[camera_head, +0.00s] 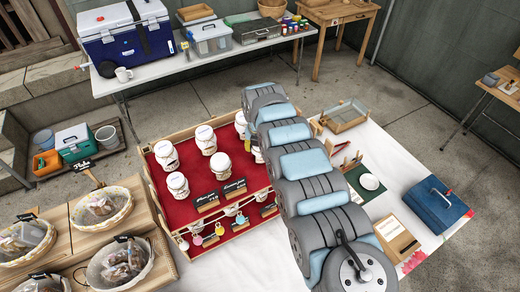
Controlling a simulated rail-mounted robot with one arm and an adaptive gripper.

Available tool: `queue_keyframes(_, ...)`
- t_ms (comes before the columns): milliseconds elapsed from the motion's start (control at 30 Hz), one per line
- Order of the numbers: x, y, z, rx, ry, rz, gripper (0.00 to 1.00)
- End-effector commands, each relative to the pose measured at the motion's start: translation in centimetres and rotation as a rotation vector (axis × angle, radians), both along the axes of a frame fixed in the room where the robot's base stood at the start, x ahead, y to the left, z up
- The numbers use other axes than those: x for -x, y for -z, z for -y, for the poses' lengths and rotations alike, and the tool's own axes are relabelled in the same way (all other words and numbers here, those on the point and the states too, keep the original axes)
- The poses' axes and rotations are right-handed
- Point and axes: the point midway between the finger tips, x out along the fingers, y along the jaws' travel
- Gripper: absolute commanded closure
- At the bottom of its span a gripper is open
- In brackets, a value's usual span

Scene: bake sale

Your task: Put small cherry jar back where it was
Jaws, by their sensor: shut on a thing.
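Several white-lidded jars stand on a stepped, red-covered wooden display (194,165) left of my arm. One jar (166,154) is at the left, one (205,139) at the back, one (220,166) in the middle and one (177,186) at the front left. Another jar (240,124) stands close to my arm, and one more (257,154) is partly covered by it. I cannot tell which is the small cherry jar. My arm reaches over the display's right side, and my gripper is hidden behind its links, with anything it holds.
Dark label cards (207,201) and small hanging tags (196,240) are at the display's front. Baskets of bagged goods (101,208) stand at left. A wooden tray (344,116), a clipboard (396,242) and a blue box (436,204) lie right of my arm on the white table.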

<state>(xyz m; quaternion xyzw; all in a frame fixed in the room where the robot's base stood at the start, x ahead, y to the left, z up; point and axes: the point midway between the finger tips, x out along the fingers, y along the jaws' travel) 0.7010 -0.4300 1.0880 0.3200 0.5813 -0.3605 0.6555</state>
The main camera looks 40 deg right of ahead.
Motion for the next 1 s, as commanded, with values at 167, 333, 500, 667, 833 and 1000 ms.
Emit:
queue_keyframes(167, 0.0, 0.1, 0.0, 0.0, 0.0, 0.0, 0.08)
queue_keyframes(333, 0.0, 0.2, 0.0, 0.0, 0.0, 0.0, 0.08)
queue_keyframes(500, 0.0, -0.1, 0.0, 0.0, 0.0, 0.0, 0.08)
queue_keyframes(667, 0.0, -1.1, 0.0, 0.001, 0.0, 0.003, 0.08)
queue_keyframes(833, 0.1, -2.8, -0.1, 0.001, 0.001, 0.003, 0.08)
queue_keyframes(1000, 0.2, -5.0, -0.3, 0.004, 0.0, 0.004, 0.08)
